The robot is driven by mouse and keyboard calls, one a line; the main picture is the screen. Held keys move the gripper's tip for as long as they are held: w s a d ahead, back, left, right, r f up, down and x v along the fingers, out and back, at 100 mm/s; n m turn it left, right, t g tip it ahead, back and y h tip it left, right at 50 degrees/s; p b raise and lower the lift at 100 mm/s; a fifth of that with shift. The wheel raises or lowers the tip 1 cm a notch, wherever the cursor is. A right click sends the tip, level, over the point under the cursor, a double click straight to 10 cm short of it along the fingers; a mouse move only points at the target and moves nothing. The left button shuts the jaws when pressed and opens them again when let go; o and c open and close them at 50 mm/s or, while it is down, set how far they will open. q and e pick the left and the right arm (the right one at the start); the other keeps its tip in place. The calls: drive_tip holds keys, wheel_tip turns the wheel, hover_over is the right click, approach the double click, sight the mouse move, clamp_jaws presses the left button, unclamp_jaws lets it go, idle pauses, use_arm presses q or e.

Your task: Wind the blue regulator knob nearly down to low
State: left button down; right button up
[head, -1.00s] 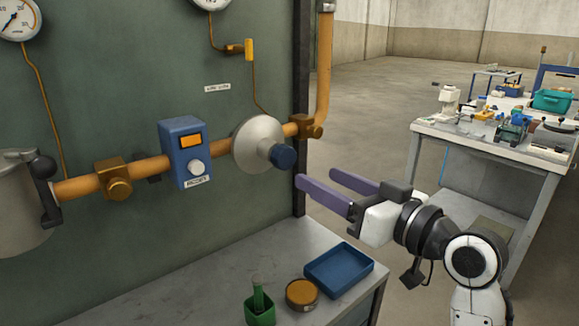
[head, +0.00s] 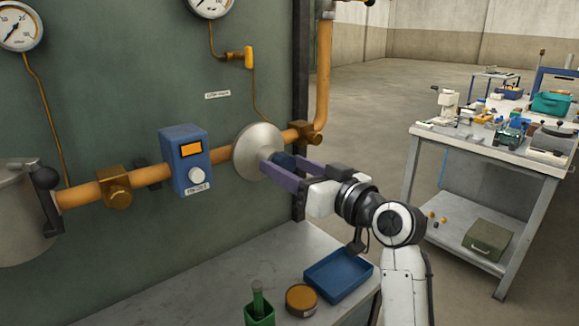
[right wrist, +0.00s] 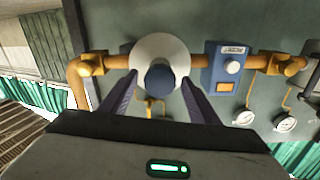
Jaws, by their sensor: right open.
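The blue regulator knob (head: 284,160) sits on the front of the round grey regulator body (head: 252,148) on the orange pipe. My right gripper (head: 272,170) is open, with its two purple fingers reaching either side of the knob in the head view. In the right wrist view the knob (right wrist: 160,79) shows between the two open fingers (right wrist: 160,85), with a gap on each side. I cannot tell whether a finger touches it. The near finger partly hides the knob in the head view. My left gripper is not in view.
A blue box with an orange display and white knob (head: 187,160) is on the pipe to the left. A cluttered worktable (head: 480,142) stands at right.

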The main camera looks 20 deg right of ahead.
drive_tip(key=c, duration=1)
drive_tip(key=shift+c, duration=0.2)
drive_tip(key=shift+f+n, duration=0.1)
drive_tip(key=shift+n, duration=0.3)
